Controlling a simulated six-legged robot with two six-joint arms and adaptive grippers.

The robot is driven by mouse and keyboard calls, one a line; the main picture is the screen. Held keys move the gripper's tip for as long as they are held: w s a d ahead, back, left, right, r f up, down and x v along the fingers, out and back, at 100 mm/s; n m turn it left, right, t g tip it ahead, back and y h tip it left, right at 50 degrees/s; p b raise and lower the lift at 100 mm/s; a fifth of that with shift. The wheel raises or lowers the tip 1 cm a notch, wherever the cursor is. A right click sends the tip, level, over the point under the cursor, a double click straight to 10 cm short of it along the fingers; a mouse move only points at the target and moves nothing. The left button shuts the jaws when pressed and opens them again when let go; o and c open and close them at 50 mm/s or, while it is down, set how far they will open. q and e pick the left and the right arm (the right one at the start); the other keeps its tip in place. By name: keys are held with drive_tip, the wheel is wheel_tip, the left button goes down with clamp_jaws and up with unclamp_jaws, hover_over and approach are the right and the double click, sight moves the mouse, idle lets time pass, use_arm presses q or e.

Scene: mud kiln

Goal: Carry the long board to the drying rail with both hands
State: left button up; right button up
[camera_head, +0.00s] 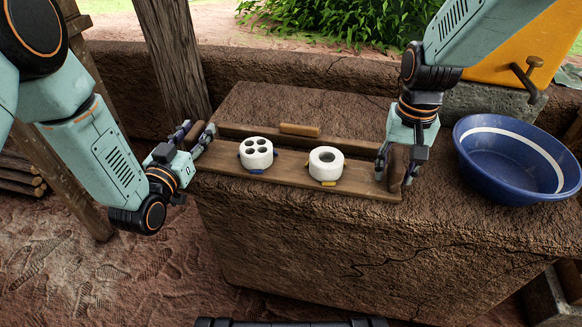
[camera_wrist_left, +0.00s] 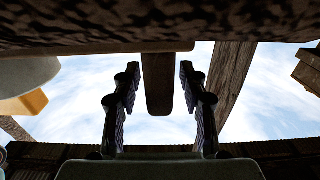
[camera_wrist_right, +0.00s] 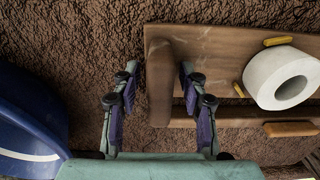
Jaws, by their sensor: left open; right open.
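The long board (camera_head: 290,173) lies along the top of the mud block, with a raised wooden grip bar at each end. Two white round pieces sit on it: one with several holes (camera_head: 256,153), one with a single opening (camera_head: 326,164). My left gripper (camera_head: 193,134) is open at the board's left end; in the left wrist view the end bar (camera_wrist_left: 157,85) shows between its parted fingers. My right gripper (camera_head: 394,175) is open at the right end; in the right wrist view the other bar (camera_wrist_right: 160,85) lies between its fingers, with gaps visible.
A wooden strip (camera_head: 350,148) runs close behind the board, with a small wooden roller (camera_head: 300,129) by it. I cannot tell if this is the drying rail. A blue basin (camera_head: 515,160) stands right of my right gripper. A wooden post (camera_head: 172,55) rises behind my left gripper.

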use_arm(q)
drive_tip(key=shift+s, duration=0.1)
use_arm(e)
drive_tip(key=shift+r, duration=0.3)
use_arm(q)
drive_tip(key=v, duration=1.2)
use_arm(e)
wheel_tip(320, 180, up, 12)
drive_tip(key=shift+s+f, duration=0.1)
